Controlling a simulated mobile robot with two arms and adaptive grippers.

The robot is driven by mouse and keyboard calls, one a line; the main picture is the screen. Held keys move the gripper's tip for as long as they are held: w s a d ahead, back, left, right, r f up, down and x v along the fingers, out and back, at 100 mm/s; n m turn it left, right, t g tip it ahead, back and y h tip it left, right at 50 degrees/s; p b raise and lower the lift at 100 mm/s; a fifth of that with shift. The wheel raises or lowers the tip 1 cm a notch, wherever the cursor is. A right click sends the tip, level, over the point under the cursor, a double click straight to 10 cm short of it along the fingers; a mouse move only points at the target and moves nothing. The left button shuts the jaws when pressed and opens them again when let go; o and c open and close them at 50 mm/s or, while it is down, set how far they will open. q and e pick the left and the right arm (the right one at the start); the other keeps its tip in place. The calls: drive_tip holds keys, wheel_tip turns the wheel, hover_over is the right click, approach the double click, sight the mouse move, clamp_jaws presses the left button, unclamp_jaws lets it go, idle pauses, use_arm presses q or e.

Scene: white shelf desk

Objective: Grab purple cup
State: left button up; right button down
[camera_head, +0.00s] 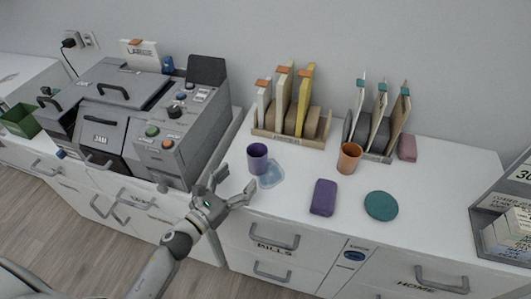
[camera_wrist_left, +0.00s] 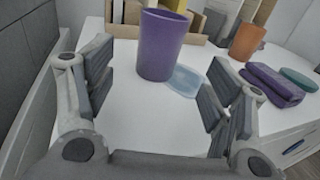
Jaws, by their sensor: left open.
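The purple cup (camera_head: 257,158) stands upright on the white desk, left of the orange cup, beside a pale blue translucent flat piece (camera_head: 272,175). My left gripper (camera_head: 237,189) is open and empty at the desk's front edge, just in front of and left of the cup. In the left wrist view, the cup (camera_wrist_left: 160,45) stands ahead, beyond and between the two spread fingers (camera_wrist_left: 155,95), not touching them. My right gripper is not in view.
An orange cup (camera_head: 349,157), a purple pouch-like block (camera_head: 323,197) and a teal disc (camera_head: 381,205) are to the right. File racks (camera_head: 291,135) stand behind. A grey machine (camera_head: 165,120) stands close on the left. A shelf box (camera_head: 505,215) is far right.

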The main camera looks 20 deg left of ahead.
sight(252, 163)
use_arm(q)
drive_tip(key=x, duration=0.3)
drive_tip(key=shift+w+d+r+p, duration=0.15)
drive_tip(key=shift+w+r+p, duration=0.05)
drive_tip(key=shift+w+p, duration=0.2)
drive_tip(key=shift+w+d+f, duration=0.1)
drive_tip(key=shift+w, duration=0.1)
drive_tip(key=x, duration=0.4)
drive_tip(key=shift+w+p, duration=0.2)
drive_tip(key=shift+p, duration=0.1)
drive_tip(key=shift+w+d, duration=0.25)
drive_tip(key=shift+w, duration=0.15)
drive_tip(key=c, duration=1.1)
drive_tip(key=shift+c, duration=0.6)
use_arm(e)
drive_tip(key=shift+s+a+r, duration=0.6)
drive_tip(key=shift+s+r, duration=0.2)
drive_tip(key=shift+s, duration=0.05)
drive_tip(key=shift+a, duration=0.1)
